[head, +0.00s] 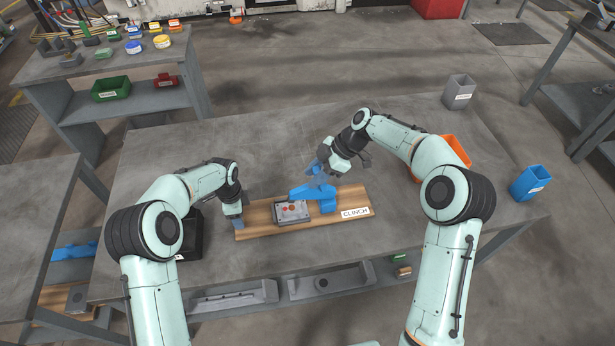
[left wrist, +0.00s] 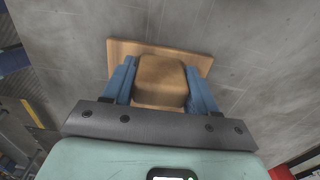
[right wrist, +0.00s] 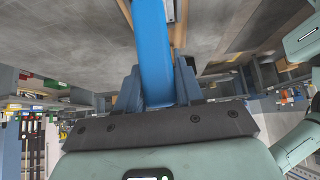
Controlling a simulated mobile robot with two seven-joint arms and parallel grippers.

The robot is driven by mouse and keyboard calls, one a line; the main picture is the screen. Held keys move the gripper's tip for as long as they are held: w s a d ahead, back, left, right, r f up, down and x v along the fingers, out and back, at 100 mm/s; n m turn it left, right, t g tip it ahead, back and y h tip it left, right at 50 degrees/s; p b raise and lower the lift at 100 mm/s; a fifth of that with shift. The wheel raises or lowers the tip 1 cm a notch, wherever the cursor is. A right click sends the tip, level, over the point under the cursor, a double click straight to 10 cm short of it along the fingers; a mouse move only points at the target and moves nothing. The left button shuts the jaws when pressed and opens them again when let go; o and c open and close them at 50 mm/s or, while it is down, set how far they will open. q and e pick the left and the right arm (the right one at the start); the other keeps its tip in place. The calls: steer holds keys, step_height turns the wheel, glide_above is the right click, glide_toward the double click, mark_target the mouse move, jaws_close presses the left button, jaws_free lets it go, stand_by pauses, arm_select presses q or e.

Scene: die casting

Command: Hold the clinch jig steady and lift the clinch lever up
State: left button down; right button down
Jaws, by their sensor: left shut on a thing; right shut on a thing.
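The clinch jig is a wooden board (head: 262,218) with a "CLINCH" label, lying on the grey table. It carries a grey plate (head: 291,212) with small coloured parts and a blue clamp (head: 327,198). My left gripper (head: 238,222) is at the board's left end. In the left wrist view its blue fingers (left wrist: 160,85) are shut on a brown block (left wrist: 162,80) on the board. My right gripper (head: 323,166) is at the top of the blue clamp. In the right wrist view its fingers (right wrist: 155,85) are shut on the blue clinch lever (right wrist: 153,50), which stands up from the clamp.
An orange bin (head: 456,150), a blue bin (head: 530,182) and a grey bin (head: 459,91) stand to the right. A black box (head: 192,236) sits by my left arm. The table behind the jig is clear.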

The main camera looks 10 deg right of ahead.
steer(key=d+y, duration=0.2)
steer(key=d, duration=0.1)
steer(key=d+y, duration=0.3)
steer(key=shift+w+d+r+y, duration=0.1)
steer(key=shift+r+y, duration=0.1)
steer(key=shift+y, duration=0.1)
steer(key=shift+d+f+y, duration=0.3)
steer(key=shift+d+y, duration=0.6)
steer(key=shift+d+f+y, duration=0.3)
steer(key=shift+d+y, duration=0.6)
steer(key=c, duration=0.8)
jaws_free()
steer(key=d, duration=0.7)
steer(key=shift+d+r, duration=0.25)
steer(key=shift+r, duration=0.1)
